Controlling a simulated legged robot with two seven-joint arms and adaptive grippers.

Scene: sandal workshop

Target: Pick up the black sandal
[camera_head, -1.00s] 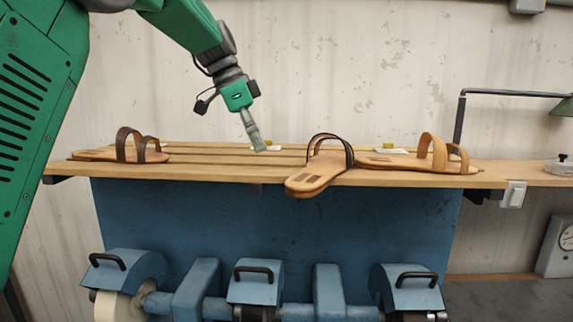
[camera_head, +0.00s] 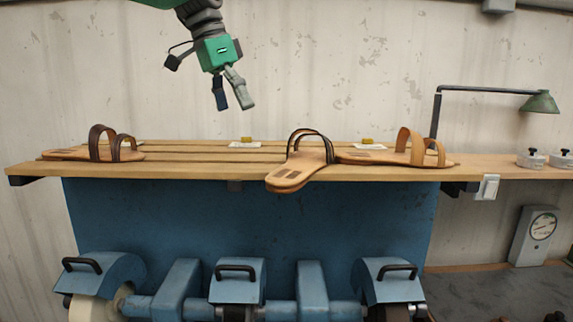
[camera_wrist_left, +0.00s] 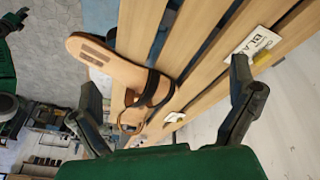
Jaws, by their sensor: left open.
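The black sandal (camera_head: 301,166) has a tan sole and black straps. It lies on the wooden slatted shelf (camera_head: 200,170), right of the middle, with one end jutting past the front edge. My left gripper (camera_head: 234,106) hangs open and empty above the shelf, up and to the left of this sandal, apart from it. In the left wrist view the sandal (camera_wrist_left: 107,62) lies beyond the two spread fingers, nearer the left finger. A dark brown-strapped sandal (camera_head: 66,154) lies at the shelf's left end. A tan-strapped sandal (camera_head: 380,157) lies right of the black one. My right gripper is out of view.
Small cards with yellow pieces (camera_head: 246,142) lie along the shelf's back. A green desk lamp (camera_head: 540,102) and round metal pieces (camera_head: 531,159) are at the right. A blue machine (camera_head: 236,284) stands below. The shelf's middle left is clear.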

